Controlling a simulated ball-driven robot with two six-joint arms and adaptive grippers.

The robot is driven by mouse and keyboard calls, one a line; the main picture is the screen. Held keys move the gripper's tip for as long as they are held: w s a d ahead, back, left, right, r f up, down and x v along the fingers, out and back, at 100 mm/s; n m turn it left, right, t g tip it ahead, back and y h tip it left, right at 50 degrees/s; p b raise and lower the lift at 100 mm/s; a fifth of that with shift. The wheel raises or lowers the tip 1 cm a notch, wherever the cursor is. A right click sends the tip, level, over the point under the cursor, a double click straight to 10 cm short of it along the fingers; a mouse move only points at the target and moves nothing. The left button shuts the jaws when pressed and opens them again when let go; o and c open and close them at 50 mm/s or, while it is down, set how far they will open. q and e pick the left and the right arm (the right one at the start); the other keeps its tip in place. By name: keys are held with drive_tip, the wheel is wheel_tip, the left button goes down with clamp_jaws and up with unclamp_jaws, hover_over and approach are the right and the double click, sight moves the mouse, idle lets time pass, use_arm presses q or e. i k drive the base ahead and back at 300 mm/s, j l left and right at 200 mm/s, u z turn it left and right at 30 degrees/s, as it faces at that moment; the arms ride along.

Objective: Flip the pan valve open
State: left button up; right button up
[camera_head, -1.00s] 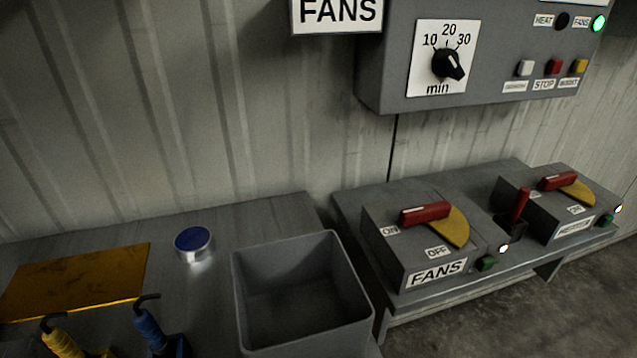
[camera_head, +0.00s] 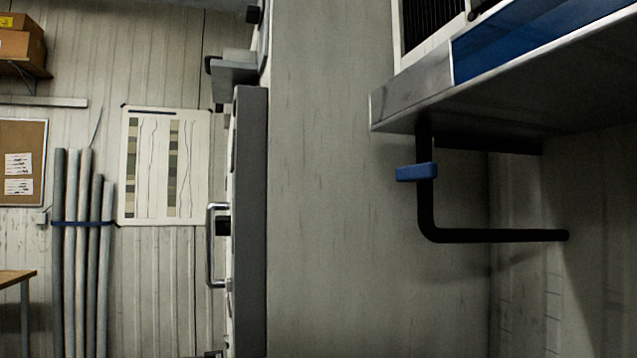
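A blue valve handle (camera_head: 416,172) sits on a black pipe (camera_head: 427,205) under a metal pan (camera_head: 400,106) at the upper right. The handle lies about level, crosswise to the upright part of the pipe, and sticks out to its left. The pipe drops from the pan's underside, bends, and runs right to an open end. Neither of my grippers shows in the head view.
A tall grey cabinet side (camera_head: 330,200) stands left of the pipe, with a door and metal handle (camera_head: 212,245) at its left edge. Strapped grey tubes (camera_head: 82,250), a chart (camera_head: 165,165) and a cork board (camera_head: 22,150) are along the back wall. The space below the pipe looks clear.

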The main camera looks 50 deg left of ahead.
sight(428, 170)
drive_tip(key=j+u, duration=0.2)
drive_tip(key=u, duration=0.15)
drive_tip(key=k+j+u, duration=0.1)
drive_tip(key=j+u, duration=0.25)
drive_tip(key=k+l+z, duration=0.15)
drive_tip(key=z, duration=0.2)
